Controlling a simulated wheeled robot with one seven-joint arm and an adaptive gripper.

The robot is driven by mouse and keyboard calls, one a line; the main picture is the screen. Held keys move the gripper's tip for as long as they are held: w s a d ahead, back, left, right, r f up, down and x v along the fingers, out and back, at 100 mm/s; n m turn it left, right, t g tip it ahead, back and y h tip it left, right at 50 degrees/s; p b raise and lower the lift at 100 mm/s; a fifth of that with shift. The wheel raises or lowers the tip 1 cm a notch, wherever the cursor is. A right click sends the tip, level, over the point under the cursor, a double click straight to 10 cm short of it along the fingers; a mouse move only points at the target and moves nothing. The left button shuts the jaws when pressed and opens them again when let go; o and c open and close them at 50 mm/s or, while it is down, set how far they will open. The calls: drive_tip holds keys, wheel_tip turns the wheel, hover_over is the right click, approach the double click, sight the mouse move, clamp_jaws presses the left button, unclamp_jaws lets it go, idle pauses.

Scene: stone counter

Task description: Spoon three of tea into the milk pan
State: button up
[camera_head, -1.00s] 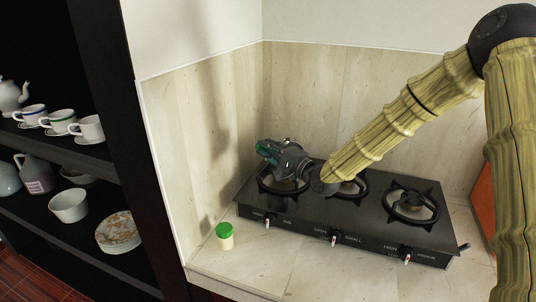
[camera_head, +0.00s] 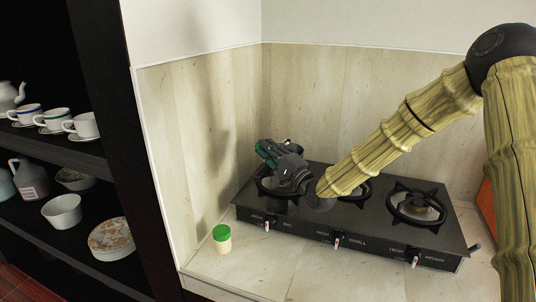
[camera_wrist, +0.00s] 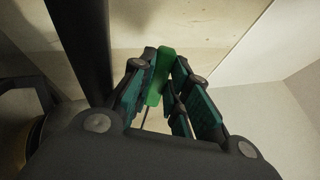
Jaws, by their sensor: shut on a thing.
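My gripper (camera_head: 264,150) is above the left burner of the black gas stove (camera_head: 330,237), near the back wall, with its fingers pointing to the upper left. In the wrist view my gripper (camera_wrist: 160,92) is shut on a narrow green piece (camera_wrist: 161,74), which looks like a handle. What it belongs to is mostly hidden by the fingers, and I cannot tell whether it is a spoon. A small cream jar with a green lid (camera_head: 222,238) stands upright on the counter, left of the stove and apart from my gripper. I see no milk pan in these views.
The stone counter (camera_head: 300,272) is clear in front of the stove. Walls stand close behind and to the left. A dark shelf (camera_head: 95,160) at the left holds cups, bowls and plates. An orange panel (camera_head: 485,205) stands at the right.

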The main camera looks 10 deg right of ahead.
drive_tip(key=shift+w+r+n+g+h+p, duration=0.1)
drive_tip(key=shift+r+n+g+h+p, duration=0.15)
drive_tip(key=shift+g+p, duration=1.05)
drive_tip(key=shift+w+r+n+g+p, duration=0.15)
drive_tip(key=shift+r+g+p, duration=0.2)
drive_tip(key=shift+p, duration=2)
drive_tip(key=shift+s+r+n+g+h+p, duration=0.1)
drive_tip(key=shift+r+n+g+h+p, duration=0.4)
drive_tip(key=shift+p, duration=1.35)
drive_tip(key=g+p, duration=0.2)
drive_tip(key=p, duration=0.3)
drive_tip(key=r+g+p, duration=0.1)
drive_tip(key=g+p, duration=0.1)
drive_tip(key=p, duration=0.3)
drive_tip(key=shift+w+h, duration=0.2)
drive_tip(key=shift+h, duration=0.15)
drive_tip(key=shift+w+r+n+g+h, duration=0.15)
drive_tip(key=shift+g+h, duration=0.2)
drive_tip(key=shift+g, duration=0.45)
drive_tip(key=shift+r+n+g+h, duration=0.15)
drive_tip(key=shift+g+h, duration=0.2)
drive_tip(key=shift+g, duration=0.4)
